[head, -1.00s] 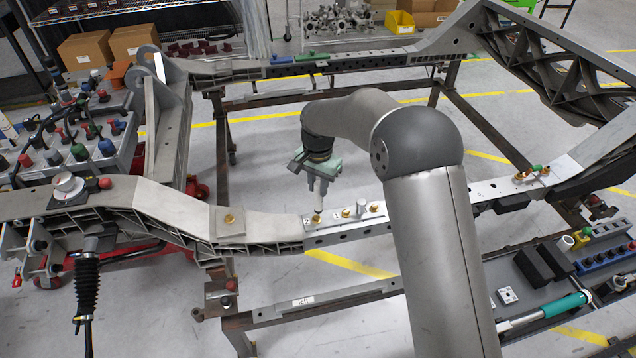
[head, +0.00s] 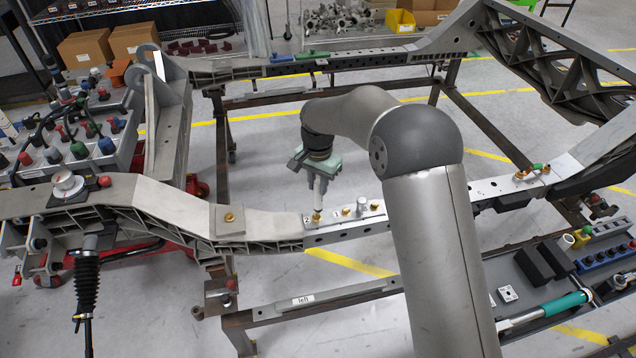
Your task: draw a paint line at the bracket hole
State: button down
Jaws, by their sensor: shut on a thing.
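My gripper (head: 317,177) hangs below my arm over the near rail of the chassis. It is shut on a slim white paint marker (head: 319,194), which points downward, close to upright. The marker's lower end is at or just above a gold-coloured bolt (head: 317,215) at the left end of the bracket (head: 345,229). I cannot tell whether the tip touches. The bracket is a grey plate with dark holes along its side and small printed labels on top. No paint line can be made out at this size.
A silver peg (head: 361,206) and another gold bolt (head: 374,206) stand on the bracket to the right. A gold bolt (head: 229,217) sits on a pad to the left. My arm hides part of the rail. A tool tray (head: 535,285) lies at the lower right.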

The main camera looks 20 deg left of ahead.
jog(key=shift+f, duration=0.25)
jog(key=shift+s+a, duration=0.3)
jog(key=shift+a, duration=0.15)
dwell(0.5)
jog(key=shift+w+d+f, duration=0.15)
jog(key=shift+w+d, duration=0.1)
jog(key=shift+d, duration=0.25)
dwell(0.5)
jog(key=shift+r+p, duration=1.55)
jog(key=shift+r, duration=1.6)
